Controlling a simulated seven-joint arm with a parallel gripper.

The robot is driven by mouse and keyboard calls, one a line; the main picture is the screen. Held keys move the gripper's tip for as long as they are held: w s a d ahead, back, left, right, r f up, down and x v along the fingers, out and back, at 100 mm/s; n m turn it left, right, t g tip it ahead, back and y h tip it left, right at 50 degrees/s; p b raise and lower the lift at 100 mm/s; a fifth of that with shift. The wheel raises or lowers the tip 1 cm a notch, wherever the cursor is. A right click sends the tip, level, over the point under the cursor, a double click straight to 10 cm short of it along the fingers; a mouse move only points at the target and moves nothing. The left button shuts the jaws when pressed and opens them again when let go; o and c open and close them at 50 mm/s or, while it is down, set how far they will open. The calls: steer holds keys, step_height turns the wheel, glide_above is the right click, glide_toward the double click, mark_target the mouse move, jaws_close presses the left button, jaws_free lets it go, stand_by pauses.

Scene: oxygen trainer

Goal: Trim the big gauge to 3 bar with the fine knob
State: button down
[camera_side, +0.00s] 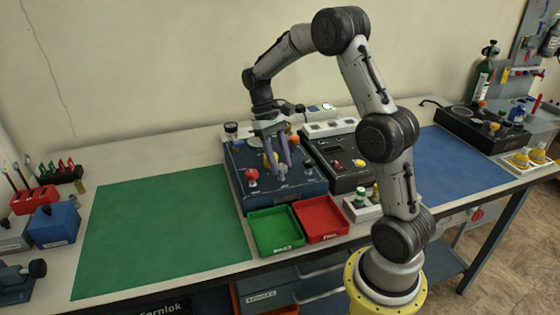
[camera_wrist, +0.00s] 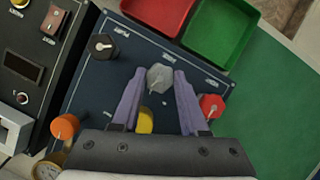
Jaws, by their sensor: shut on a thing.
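A dark blue panel (camera_side: 236,166) carries several knobs; it also fills much of the wrist view (camera_wrist: 205,85). My gripper (camera_side: 277,163) points down over its front middle. In the wrist view, the purple fingers of my gripper (camera_wrist: 159,76) are closed on either side of a grey faceted knob (camera_wrist: 160,78) with a pale pointer mark. The knob labels are too small to read, so I cannot confirm which is the fine knob. Part of a brass-rimmed gauge (camera_wrist: 47,171) shows at the lower left, mostly cut off; its reading cannot be seen.
Around the held knob are a red knob (camera_wrist: 211,105), a black knob (camera_wrist: 102,46), an orange knob (camera_wrist: 64,126) and a yellow part (camera_wrist: 145,121). Green (camera_side: 252,230) and red (camera_side: 345,228) trays sit in front. A dark box (camera_side: 322,149) stands beside the panel.

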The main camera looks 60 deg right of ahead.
steer(key=shift+n, duration=0.6)
steer(key=shift+c, duration=2.1)
jaws_free()
steer(key=shift+r, duration=0.1)
steer(key=v, duration=1.3)
steer(key=shift+w+a+r, duration=0.25)
steer(key=shift+r, duration=0.1)
